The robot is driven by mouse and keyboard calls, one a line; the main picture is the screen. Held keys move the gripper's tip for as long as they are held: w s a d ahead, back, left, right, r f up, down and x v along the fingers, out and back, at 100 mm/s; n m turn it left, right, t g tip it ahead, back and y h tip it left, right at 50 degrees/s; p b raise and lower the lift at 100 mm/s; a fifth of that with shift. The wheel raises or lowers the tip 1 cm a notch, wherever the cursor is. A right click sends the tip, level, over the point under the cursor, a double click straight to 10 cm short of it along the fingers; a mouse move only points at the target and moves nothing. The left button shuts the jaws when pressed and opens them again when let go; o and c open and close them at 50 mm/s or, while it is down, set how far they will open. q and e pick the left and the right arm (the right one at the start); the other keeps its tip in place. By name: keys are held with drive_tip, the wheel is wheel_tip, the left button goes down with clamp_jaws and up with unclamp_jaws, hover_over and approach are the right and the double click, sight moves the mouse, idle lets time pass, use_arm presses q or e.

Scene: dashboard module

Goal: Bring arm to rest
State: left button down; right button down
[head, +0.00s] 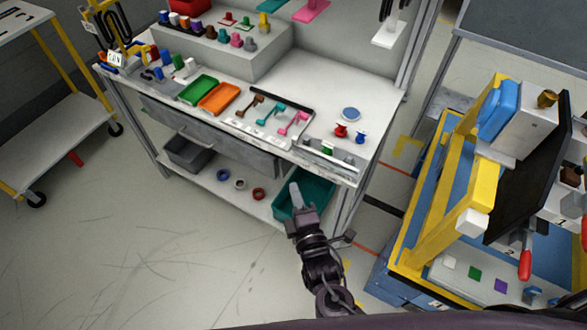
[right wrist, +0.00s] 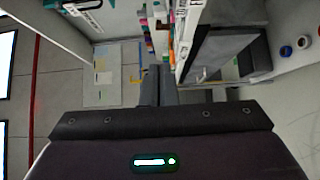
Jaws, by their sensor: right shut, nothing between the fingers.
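My right gripper (head: 296,196) is in the lower middle of the head view, in front of the workbench and over the teal bin on its lower shelf. Its fingers are shut and hold nothing. In the right wrist view the shut fingers (right wrist: 158,88) point toward the bench edge, with clear space around them. The right arm reaches up from the bottom edge of the head view. My left gripper does not show in either view.
The workbench (head: 375,125) carries green (head: 198,89) and orange (head: 219,98) trays and small parts. A teal bin (head: 318,193) sits on its lower shelf. A blue-and-yellow fixture (head: 440,200) stands at the right, a white cart (head: 60,115) at the left. The floor at lower left is clear.

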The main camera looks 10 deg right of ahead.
drive_tip(key=s+d+f+m+g+h, duration=0.1)
drive_tip(key=s+d+f+m+g, duration=0.15)
drive_tip(key=f, duration=0.75)
drive_tip(key=s+d+f+m+g, duration=0.2)
drive_tip(key=s+d+f+g, duration=0.15)
drive_tip(key=f, duration=0.55)
drive_tip(key=s+d+f+m+g+h, duration=0.1)
drive_tip(key=s+d+f+m+g, duration=0.2)
drive_tip(key=f, duration=0.7)
drive_tip(key=s+d+f+m+g, duration=0.2)
drive_tip(key=s+f, duration=0.3)
drive_tip(key=s, duration=0.3)
drive_tip(key=s+d+f+m+g, duration=0.3)
drive_tip(key=s+d+f+m, duration=0.1)
drive_tip(key=s, duration=0.5)
drive_tip(key=s+d+f+m+g, duration=0.2)
drive_tip(key=s+d+f+m, duration=0.1)
drive_tip(key=s+f, duration=0.3)
drive_tip(key=shift+s+m+g+h, duration=0.35)
drive_tip(key=shift+s+g+h, duration=0.05)
drive_tip(key=shift+s, duration=0.85)
